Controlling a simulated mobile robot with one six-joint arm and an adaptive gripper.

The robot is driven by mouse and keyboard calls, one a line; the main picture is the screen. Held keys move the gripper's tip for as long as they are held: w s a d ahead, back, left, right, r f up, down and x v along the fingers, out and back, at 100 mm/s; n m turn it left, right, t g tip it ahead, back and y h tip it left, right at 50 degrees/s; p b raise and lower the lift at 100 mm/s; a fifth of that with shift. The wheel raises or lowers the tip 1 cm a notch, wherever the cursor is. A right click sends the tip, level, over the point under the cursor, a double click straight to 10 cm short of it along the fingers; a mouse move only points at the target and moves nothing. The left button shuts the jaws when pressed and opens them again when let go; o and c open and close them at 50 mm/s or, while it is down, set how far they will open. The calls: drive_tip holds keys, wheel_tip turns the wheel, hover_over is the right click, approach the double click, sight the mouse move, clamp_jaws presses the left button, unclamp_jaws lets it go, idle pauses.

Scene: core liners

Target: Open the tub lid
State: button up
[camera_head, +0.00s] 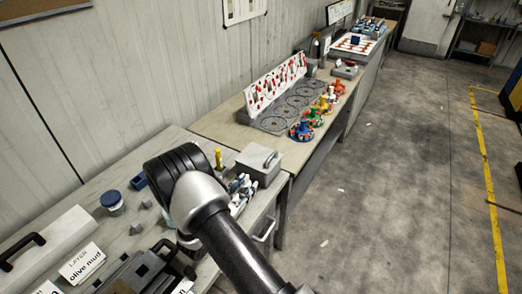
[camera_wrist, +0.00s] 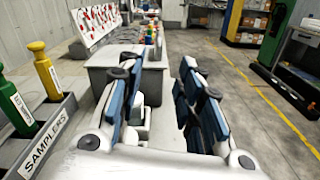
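My gripper (camera_head: 241,186) is just in front of this box, partly hidden behind my wrist. No contact with the lid is visible.
A samplers rack (camera_wrist: 48,145) holds yellow and green samplers left of my gripper. A blue-lidded jar (camera_head: 112,203) stands on the near bench's left. The second bench (camera_head: 225,122) carries a red-and-white board (camera_head: 275,82) and coloured parts (camera_head: 318,112). The floor (camera_head: 400,170) to the right is clear.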

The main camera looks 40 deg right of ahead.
sight(267, 161)
drive_tip(key=b+x, duration=0.2)
drive_tip(key=x, duration=1.5)
drive_tip(key=shift+w+d+f, duration=0.1)
drive_tip(key=shift+d, duration=0.05)
clamp_jaws()
